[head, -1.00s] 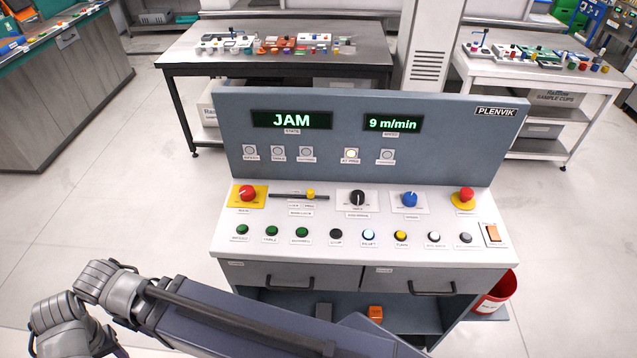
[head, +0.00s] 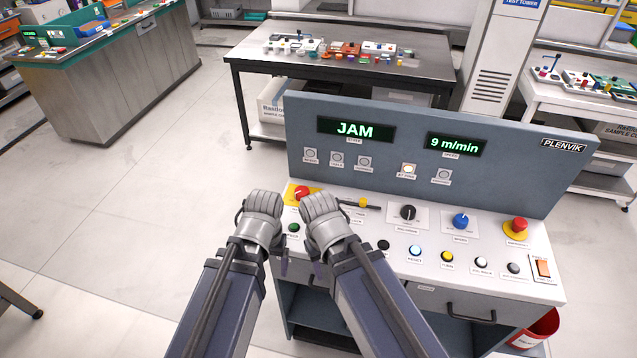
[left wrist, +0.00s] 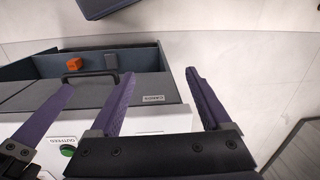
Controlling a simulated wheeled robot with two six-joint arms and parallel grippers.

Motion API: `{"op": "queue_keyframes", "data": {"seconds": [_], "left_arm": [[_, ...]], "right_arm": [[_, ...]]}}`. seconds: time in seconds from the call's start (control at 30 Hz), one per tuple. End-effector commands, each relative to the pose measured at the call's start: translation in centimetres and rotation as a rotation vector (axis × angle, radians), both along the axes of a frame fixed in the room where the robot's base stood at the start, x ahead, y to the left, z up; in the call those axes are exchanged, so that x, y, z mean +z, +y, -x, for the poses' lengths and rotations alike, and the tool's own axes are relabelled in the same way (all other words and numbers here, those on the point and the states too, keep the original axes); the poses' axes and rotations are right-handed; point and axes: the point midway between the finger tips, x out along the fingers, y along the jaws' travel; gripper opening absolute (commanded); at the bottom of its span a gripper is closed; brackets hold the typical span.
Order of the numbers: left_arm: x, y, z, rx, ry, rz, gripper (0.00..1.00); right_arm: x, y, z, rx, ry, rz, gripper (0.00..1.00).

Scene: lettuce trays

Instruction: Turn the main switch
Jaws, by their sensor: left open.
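The main switch (head: 303,193) is a red knob on a yellow plate at the left end of the grey control panel. My two hands partly cover the plate. My left gripper (head: 262,215) hangs over the panel's front left edge, to the left of and nearer than the knob. In the left wrist view its two purple fingers (left wrist: 160,75) are apart with nothing between them. My right gripper (head: 322,220) is close beside it, just right of and nearer than the knob. Its fingers are mostly hidden; one purple finger (left wrist: 42,112) seems to show in the left wrist view.
The display reads JAM (head: 355,131). A slider (head: 362,204), black knob (head: 408,212), blue knob (head: 460,220) and red emergency button (head: 517,226) stand right of the switch. Push buttons line the front. Drawers (head: 466,305) lie below. Floor left is clear.

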Motion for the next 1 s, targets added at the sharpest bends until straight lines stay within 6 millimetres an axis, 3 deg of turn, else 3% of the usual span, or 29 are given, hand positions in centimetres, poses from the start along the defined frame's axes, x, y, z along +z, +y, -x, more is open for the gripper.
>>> {"op": "queue_keyframes", "data": {"seconds": [0.03, 0.1, 0.27, 0.4, 0.67, 0.9, 1.0], "left_arm": [[2.4, 1.2, -0.8, 0.035, -0.01, 0.011, 0.88], [3.9, 2.6, -1.7, 0.073, -0.024, 0.026, 0.88], [6.9, 5.2, -4.1, 0.105, -0.053, 0.056, 0.88], [8.6, 5.7, -8.3, -0.038, -0.071, 0.072, 0.88], [8.7, 1.7, -15.0, -0.524, -0.062, 0.061, 0.88], [8.7, -4.7, -21.4, -1.078, -0.039, 0.039, 0.88], [8.7, -6.9, -23.0, -1.256, -0.03, 0.03, 0.88]], "right_arm": [[2.4, 0.0, 0.0, 0.001, 0.0, 0.0, 0.5], [4.0, 0.0, 0.0, 0.001, 0.0, 0.0, 0.5], [6.9, 0.0, 0.0, 0.001, 0.0, 0.0, 0.5], [8.7, 0.0, 0.0, 0.001, 0.0, 0.0, 0.5], [8.7, 0.0, 0.0, 0.001, 0.0, 0.0, 0.5], [8.7, 0.0, 0.0, 0.001, 0.0, 0.0, 0.5], [8.7, 0.0, 0.0, 0.001, 0.0, 0.0, 0.5]]}}
